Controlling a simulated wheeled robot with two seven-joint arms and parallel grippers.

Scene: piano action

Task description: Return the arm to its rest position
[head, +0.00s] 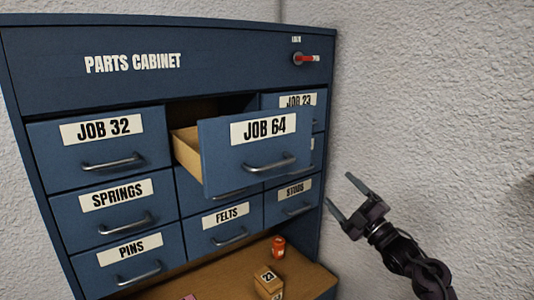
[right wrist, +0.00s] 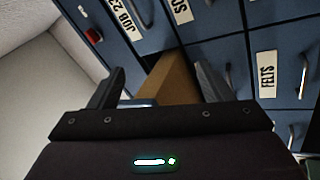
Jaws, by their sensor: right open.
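My right gripper (head: 344,204) is open and empty, in the air to the right of the blue parts cabinet (head: 220,75), apart from it. Its two fingers also show in the right wrist view (right wrist: 160,88), spread with nothing held. The JOB 64 drawer (head: 255,153) is pulled out, and its wooden side and dark interior show. In the right wrist view a tan wooden drawer side (right wrist: 170,82) shows beyond the fingers. My left gripper is in neither view.
The other drawers, such as JOB 32 (head: 105,145) and FELTS (head: 226,226), look closed. A red-handled lock (head: 305,59) is at the top right. On the wooden ledge below are an orange container (head: 278,246) and a small labelled box (head: 268,282). Free space lies right of the cabinet before the wall.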

